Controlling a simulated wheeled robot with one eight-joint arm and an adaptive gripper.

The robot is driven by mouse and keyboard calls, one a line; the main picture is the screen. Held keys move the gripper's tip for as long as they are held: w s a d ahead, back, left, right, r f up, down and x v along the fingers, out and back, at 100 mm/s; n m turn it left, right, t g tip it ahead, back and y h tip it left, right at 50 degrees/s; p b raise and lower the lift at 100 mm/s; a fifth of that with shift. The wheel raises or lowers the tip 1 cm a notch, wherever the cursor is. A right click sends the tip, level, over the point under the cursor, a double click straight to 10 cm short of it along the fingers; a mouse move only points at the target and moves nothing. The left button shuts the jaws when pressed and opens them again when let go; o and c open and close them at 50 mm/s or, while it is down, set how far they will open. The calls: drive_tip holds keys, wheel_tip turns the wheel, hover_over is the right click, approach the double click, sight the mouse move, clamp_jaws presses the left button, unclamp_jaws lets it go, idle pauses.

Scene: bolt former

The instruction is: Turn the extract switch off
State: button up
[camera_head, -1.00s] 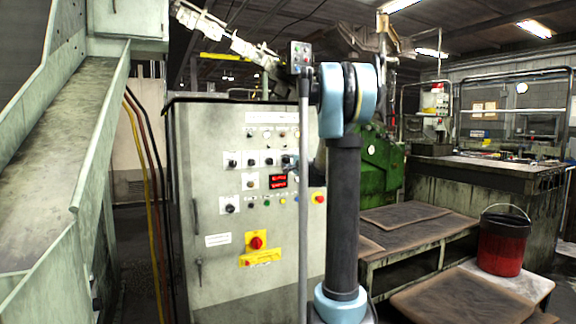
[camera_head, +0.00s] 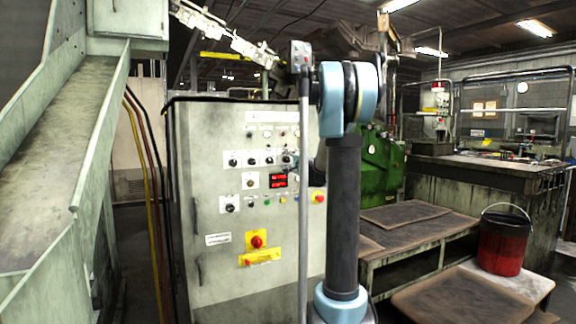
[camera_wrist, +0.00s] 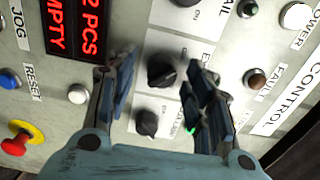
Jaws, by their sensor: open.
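A black rotary knob (camera_wrist: 162,72) sits on a white plate on the control panel, in the middle of the wrist view. Its label begins with "E", and the rest is hidden by a finger, so I cannot confirm that it is the extract switch. My gripper (camera_wrist: 158,78) is open, with one finger on each side of this knob. I cannot tell whether either finger touches it. A second black knob (camera_wrist: 147,122) lies lower, between the fingers and nearer the palm. In the head view, the control cabinet (camera_head: 225,275) shows, but my arm mostly hides the gripper.
A red display (camera_wrist: 75,25) and a white button (camera_wrist: 78,94) lie left of the fingers. A red emergency button (camera_wrist: 14,146) on yellow is at lower left. A brown button (camera_wrist: 255,79) is at right. A red bucket (camera_head: 502,243) stands right of my arm.

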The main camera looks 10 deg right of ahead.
drive_tip(key=v, duration=1.1)
drive_tip(key=shift+s, duration=0.35)
drive_tip(key=s+a+f+n+g+y, duration=0.1)
drive_tip(key=s+a+f+n+g, duration=0.6)
drive_tip(key=s, duration=0.5)
drive_tip(key=s+a+f+n+g, duration=0.25)
drive_tip(key=s+a+f, duration=0.35)
drive_tip(key=s+f, duration=0.4)
drive_tip(key=s+d+f+n+g+h, duration=0.2)
drive_tip(key=s+f, duration=0.5)
drive_tip(key=s, duration=0.4)
drive_tip(key=s+d+f+n+g+h, duration=0.3)
drive_tip(key=s+d+f, duration=0.4)
drive_tip(key=s, duration=0.5)
drive_tip(key=shift+s+d+f+h, duration=0.2)
drive_tip(key=shift+f+h, duration=0.25)
drive_tip(key=shift+h, duration=0.35)
drive_tip(key=shift+g, duration=0.25)
